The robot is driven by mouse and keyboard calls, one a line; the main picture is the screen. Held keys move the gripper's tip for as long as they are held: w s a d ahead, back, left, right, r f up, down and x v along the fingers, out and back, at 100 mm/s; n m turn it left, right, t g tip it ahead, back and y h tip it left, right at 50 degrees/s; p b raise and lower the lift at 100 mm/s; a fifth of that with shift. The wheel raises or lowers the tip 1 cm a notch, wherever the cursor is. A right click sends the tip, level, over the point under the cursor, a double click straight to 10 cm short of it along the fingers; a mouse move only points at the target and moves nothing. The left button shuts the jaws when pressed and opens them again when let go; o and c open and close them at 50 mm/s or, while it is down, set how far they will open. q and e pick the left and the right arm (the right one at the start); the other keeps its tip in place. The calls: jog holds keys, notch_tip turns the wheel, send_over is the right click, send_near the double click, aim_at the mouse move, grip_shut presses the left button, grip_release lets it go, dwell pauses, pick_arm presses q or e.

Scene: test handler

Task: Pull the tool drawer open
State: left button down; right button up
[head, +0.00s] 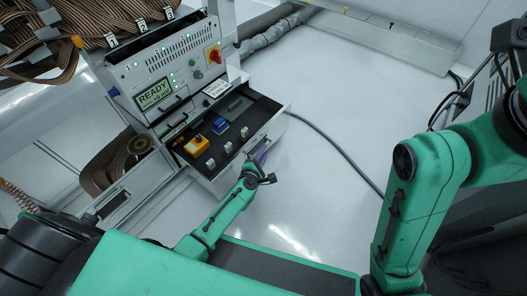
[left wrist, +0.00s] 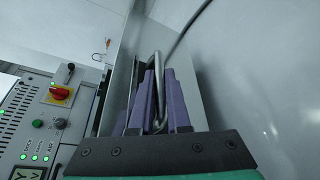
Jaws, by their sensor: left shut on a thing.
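The tool drawer (head: 257,112) stands pulled out from below the test handler (head: 165,75), and its dark inside shows. My left gripper (head: 262,154) is at the drawer's front, with its purple fingers shut on the metal drawer handle. In the left wrist view the handle (left wrist: 158,68) is a bent metal bar passing between the purple fingers (left wrist: 156,102). My right arm shows at the right of the head view, but its gripper cannot be made out.
The drawer holds a yellow-orange block (head: 197,146), a blue block (head: 220,126) and several small pale pieces. A dark cable (head: 335,148) lies on the floor right of the drawer. The floor (head: 320,85) around it is otherwise mostly clear. A red knob (head: 214,56) is on the handler's panel.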

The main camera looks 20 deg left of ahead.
dwell(0.5)
pick_arm(q)
jog(key=s+d, duration=0.2)
jog(key=d, duration=0.4)
jog(key=shift+s, duration=0.25)
jog(key=shift+d, duration=0.1)
jog(key=c, duration=0.9)
grip_release()
